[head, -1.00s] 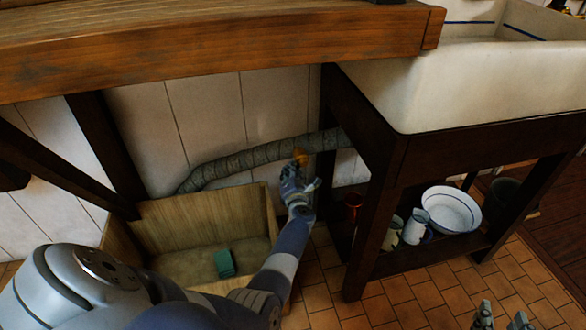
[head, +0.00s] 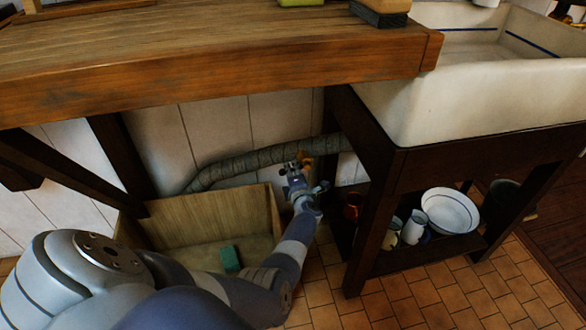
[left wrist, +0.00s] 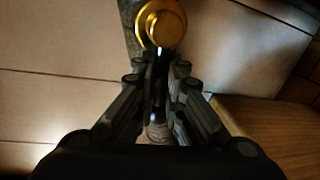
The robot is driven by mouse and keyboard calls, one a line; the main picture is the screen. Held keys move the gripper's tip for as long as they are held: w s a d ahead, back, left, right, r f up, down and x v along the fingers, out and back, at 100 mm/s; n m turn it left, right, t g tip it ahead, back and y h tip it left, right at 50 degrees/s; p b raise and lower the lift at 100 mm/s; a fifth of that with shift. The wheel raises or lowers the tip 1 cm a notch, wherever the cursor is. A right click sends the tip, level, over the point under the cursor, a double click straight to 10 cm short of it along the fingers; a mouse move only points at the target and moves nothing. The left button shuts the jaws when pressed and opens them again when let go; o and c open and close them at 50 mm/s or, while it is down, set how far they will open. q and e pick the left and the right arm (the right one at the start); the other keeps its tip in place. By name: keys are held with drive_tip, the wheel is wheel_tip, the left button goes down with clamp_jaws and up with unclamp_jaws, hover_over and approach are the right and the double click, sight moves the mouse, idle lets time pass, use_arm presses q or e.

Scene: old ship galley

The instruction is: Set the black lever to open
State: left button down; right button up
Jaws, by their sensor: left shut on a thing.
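A brass valve (head: 307,158) sits on a grey wrapped pipe (head: 250,163) under the counter, against the white wall. In the left wrist view its round brass cap (left wrist: 161,22) is at the top, with the dark lever (left wrist: 158,70) running down from it between my fingers. My left gripper (head: 292,168) reaches up to the valve and is shut on the black lever; its fingers hide much of the lever. I cannot tell the lever's exact angle in the head view. My right gripper is not in view.
The thick wooden counter (head: 210,75) overhangs the pipe. A wooden box (head: 200,219) holding a green block (head: 229,258) stands below it. To the right, a dark sink stand (head: 372,200) carries a white basin (head: 450,211) and mugs on its lower shelf.

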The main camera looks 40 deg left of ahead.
use_arm(q)
drive_tip(key=shift+s+f, duration=0.15)
drive_tip(key=shift+s, duration=0.15)
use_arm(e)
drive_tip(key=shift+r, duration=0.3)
use_arm(q)
drive_tip(key=shift+a+m+p, duration=0.1)
drive_tip(key=shift+m+p, duration=0.25)
drive_tip(key=shift+m, duration=0.05)
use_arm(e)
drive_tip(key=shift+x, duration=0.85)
use_arm(q)
drive_tip(key=c, duration=1.7)
unclamp_jaws()
drive_tip(key=shift+o, duration=0.2)
drive_tip(key=shift+a+r, duration=0.1)
drive_tip(key=shift+r, duration=0.15)
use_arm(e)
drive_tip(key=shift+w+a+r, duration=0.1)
use_arm(q)
drive_tip(key=shift+w, duration=0.1)
